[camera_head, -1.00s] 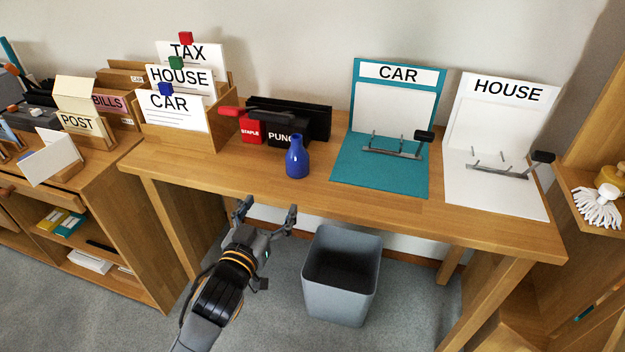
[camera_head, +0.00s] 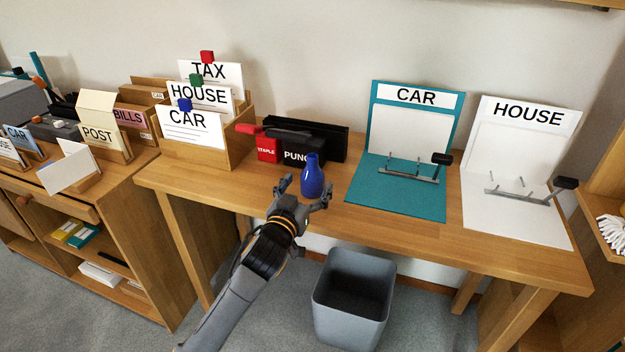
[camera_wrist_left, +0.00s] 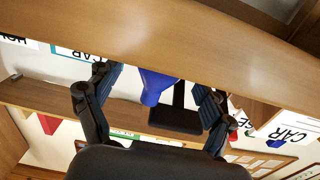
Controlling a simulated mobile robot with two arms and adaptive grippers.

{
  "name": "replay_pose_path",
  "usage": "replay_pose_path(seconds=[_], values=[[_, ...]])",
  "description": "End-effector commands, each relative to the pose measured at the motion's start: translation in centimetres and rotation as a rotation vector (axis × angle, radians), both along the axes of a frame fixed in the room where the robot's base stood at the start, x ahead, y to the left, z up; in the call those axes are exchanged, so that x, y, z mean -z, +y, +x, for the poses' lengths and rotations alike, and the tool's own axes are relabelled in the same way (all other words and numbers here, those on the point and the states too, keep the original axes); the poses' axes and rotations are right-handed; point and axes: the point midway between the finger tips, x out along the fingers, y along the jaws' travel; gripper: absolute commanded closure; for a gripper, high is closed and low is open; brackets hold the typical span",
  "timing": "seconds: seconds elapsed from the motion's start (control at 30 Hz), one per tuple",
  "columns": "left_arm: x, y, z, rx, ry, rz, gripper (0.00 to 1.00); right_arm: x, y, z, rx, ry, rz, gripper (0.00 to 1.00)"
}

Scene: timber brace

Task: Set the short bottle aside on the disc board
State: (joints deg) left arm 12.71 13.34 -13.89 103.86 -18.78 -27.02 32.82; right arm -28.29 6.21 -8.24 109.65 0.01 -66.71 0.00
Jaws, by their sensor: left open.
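The short blue bottle (camera_head: 312,178) stands upright near the front edge of the desk, in front of the black punch. My left gripper (camera_head: 304,191) is open at the desk's front edge, just in front of the bottle, with its fingers spread to either side. In the left wrist view the bottle (camera_wrist_left: 156,86) shows between the two open fingers (camera_wrist_left: 153,80), with no clear sign of contact. I cannot make out a disc board in either view. My right gripper is not in view.
The desk (camera_head: 400,232) holds a file box (camera_head: 240,145), a red stapler (camera_head: 267,150), a black punch (camera_head: 296,156), a teal CAR board (camera_head: 400,190) and a white HOUSE board (camera_head: 510,215). A grey bin (camera_head: 350,300) stands below. A cabinet (camera_head: 130,220) is at left.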

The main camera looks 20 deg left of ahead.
Motion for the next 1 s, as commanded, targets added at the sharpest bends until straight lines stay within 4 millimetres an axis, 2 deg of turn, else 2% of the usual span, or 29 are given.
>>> replay_pose_path(seconds=[0.13,0.37,0.7,1.0], values=[[0.05,0.00,1.35,-0.001,0.000,0.001,0.18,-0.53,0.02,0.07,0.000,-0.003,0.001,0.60],[0.05,-0.02,1.43,0.000,0.001,0.001,0.18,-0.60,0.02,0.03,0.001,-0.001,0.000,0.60],[-0.05,-0.02,1.41,0.000,-0.002,0.001,0.87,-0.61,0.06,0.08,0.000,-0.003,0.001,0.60],[-0.29,-0.02,1.41,0.000,-0.002,0.001,0.90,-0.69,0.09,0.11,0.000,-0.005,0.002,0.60]])
